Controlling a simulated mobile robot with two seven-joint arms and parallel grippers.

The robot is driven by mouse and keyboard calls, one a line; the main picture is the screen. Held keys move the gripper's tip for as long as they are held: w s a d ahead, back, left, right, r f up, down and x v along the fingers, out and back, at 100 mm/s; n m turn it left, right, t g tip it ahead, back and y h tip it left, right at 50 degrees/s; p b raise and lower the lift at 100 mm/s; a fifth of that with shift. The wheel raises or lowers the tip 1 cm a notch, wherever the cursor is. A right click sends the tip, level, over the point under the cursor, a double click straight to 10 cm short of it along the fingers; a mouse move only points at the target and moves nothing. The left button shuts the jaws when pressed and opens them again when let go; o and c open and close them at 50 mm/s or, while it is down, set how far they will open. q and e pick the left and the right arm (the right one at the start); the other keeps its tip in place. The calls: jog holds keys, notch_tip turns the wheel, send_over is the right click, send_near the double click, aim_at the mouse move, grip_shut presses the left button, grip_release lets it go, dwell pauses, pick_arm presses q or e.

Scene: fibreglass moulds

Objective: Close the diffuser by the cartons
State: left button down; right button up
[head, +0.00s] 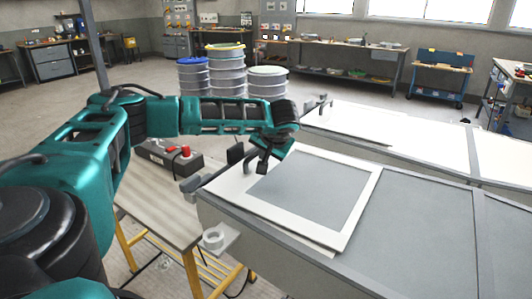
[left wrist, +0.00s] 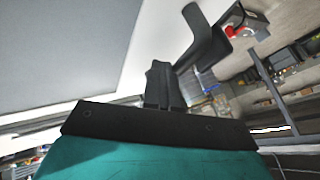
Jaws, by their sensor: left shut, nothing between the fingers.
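A white-framed panel with a grey centre (head: 312,190), which looks like a diffuser, lies on top of the near long grey box. A second white panel (head: 360,124) lies on the box behind it. I cannot make out cartons, so I cannot tell which one the task names. My left gripper (head: 262,166) is shut and empty above the near panel's left corner, beside a dark upright handle (head: 236,154). In the left wrist view the closed fingers (left wrist: 160,82) are close to the dark handle (left wrist: 205,38); contact is unclear. My right gripper is out of view.
Stacked drums (head: 226,72) stand beyond. Workbenches (head: 345,65) line the back wall. Open floor lies between.

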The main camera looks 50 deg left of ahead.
aim_at(278, 174)
pick_arm(q)
jog(key=d, duration=0.2)
jog(key=d+p, duration=0.1)
jog(key=d, duration=0.1)
jog(key=shift+w, duration=0.4)
jog(key=v, duration=0.9)
jog(key=shift+d, duration=0.2)
